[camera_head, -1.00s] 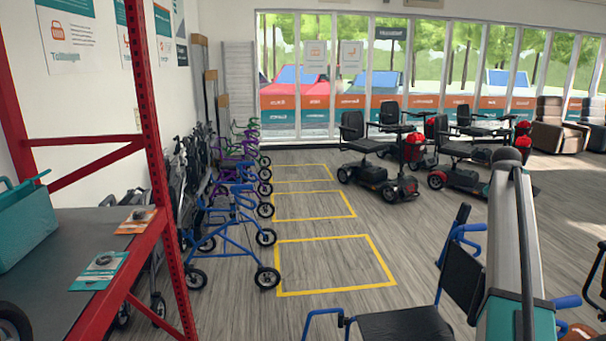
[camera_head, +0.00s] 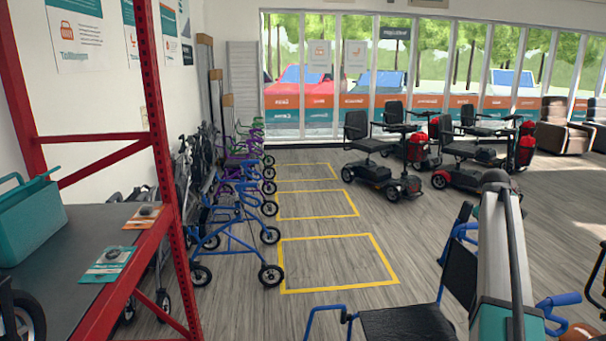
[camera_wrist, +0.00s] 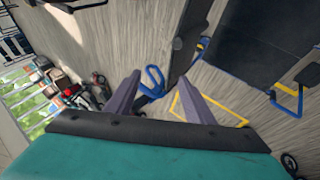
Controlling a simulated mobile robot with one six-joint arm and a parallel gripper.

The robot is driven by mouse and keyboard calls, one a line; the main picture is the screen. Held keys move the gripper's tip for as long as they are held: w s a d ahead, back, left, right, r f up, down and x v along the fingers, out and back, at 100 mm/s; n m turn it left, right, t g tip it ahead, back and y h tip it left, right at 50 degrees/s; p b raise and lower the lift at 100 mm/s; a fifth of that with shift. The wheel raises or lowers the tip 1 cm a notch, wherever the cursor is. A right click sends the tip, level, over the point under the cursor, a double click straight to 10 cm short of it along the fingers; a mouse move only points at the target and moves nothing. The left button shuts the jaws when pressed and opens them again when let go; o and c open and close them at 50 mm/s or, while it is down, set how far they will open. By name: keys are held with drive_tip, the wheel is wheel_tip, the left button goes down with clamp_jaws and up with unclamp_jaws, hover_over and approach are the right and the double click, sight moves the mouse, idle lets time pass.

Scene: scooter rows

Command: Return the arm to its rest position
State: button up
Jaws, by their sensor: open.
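My gripper (camera_wrist: 158,92) shows in the wrist view with its two grey fingers apart and nothing between them. Behind the fingers, the wrist view shows the grey floor, a blue-armed chair (camera_wrist: 258,40) and part of a yellow floor outline (camera_wrist: 178,106). In the head view my arm (camera_head: 497,240) rises at the lower right, beside the black chair with blue armrests (camera_head: 459,265). The gripper itself cannot be seen in the head view.
A red shelf frame (camera_head: 160,150) with a grey shelf and teal box (camera_head: 28,222) stands at left. Rollators (camera_head: 235,235) line the wall beside yellow floor outlines (camera_head: 335,262). Mobility scooters (camera_head: 380,170) stand at the back right. The floor in the middle is clear.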

drive_tip(key=s+a+f+g+y, duration=0.1)
drive_tip(key=s+a+f, duration=0.2)
drive_tip(key=a+f, duration=0.5)
drive_tip(key=s+a+f+g+y, duration=0.15)
drive_tip(key=a+f, duration=0.35)
drive_tip(key=f, duration=0.8)
drive_tip(key=s+a+f+y, duration=0.1)
drive_tip(key=s+a+f, duration=0.2)
drive_tip(key=a+f, duration=0.5)
drive_tip(key=s+a+f+m+g+y, duration=0.1)
drive_tip(key=s+a+f+g, duration=0.1)
drive_tip(key=s+a+f, duration=0.85)
drive_tip(key=s+a+f+g+y, duration=0.1)
drive_tip(key=s+a+f+g, duration=0.2)
drive_tip(key=s+a+f, duration=0.75)
drive_tip(key=s+a+f+g, duration=0.1)
drive_tip(key=s+a+f, duration=0.15)
drive_tip(key=s, duration=0.65)
drive_tip(key=s+a+f+m+g, duration=0.1)
drive_tip(key=s+f, duration=0.3)
drive_tip(key=s, duration=0.4)
drive_tip(key=s+a+f+g, duration=0.1)
drive_tip(key=s+a+f, duration=0.15)
drive_tip(key=s, duration=0.65)
wheel_tip(320, 180, down, 11)
drive_tip(key=b, duration=1)
drive_tip(key=shift+w+d+f, duration=0.2)
drive_tip(key=shift+d, duration=0.25)
